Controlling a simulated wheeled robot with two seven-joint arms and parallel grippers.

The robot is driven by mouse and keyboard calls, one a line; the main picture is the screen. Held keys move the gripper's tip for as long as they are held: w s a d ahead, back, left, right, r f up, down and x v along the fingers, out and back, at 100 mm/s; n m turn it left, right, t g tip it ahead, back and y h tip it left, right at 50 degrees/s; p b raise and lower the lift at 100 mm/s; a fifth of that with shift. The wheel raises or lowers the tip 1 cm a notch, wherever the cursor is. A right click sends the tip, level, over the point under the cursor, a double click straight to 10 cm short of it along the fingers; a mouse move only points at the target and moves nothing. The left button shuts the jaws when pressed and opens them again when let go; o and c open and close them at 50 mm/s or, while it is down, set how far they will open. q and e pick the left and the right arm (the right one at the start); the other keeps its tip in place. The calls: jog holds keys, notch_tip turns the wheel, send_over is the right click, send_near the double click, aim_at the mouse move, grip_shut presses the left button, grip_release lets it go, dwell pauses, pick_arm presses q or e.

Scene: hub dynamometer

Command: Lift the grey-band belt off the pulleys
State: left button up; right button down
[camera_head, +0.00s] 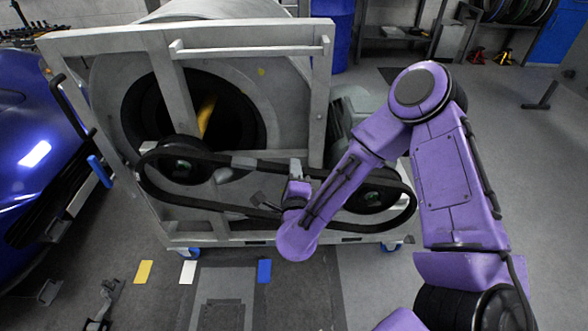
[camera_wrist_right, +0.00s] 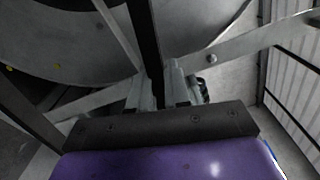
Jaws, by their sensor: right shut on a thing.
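The black belt (camera_head: 215,207) forms a long loop around the left pulley (camera_head: 183,160) and the right pulley (camera_head: 372,197) on the front of the grey frame. Gaps show between the loop and the pulleys at its outer ends. A grey band (camera_head: 243,162) shows on its upper run. My right gripper (camera_head: 295,177) is at the upper run, right of the band, shut on the belt. The wrist view shows the belt (camera_wrist_right: 147,45) as a dark strip running to the fingers (camera_wrist_right: 157,88). My right arm hides part of the belt's right side. My left gripper is not in view.
The grey frame (camera_head: 100,45) with a large drum stands on blue-wheeled casters. A blue car (camera_head: 35,150) is close on the left. Yellow, white and blue floor markers (camera_head: 143,272) lie in front.

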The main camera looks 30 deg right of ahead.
jog(key=v, duration=0.9)
jog(key=shift+s+a+r, duration=0.25)
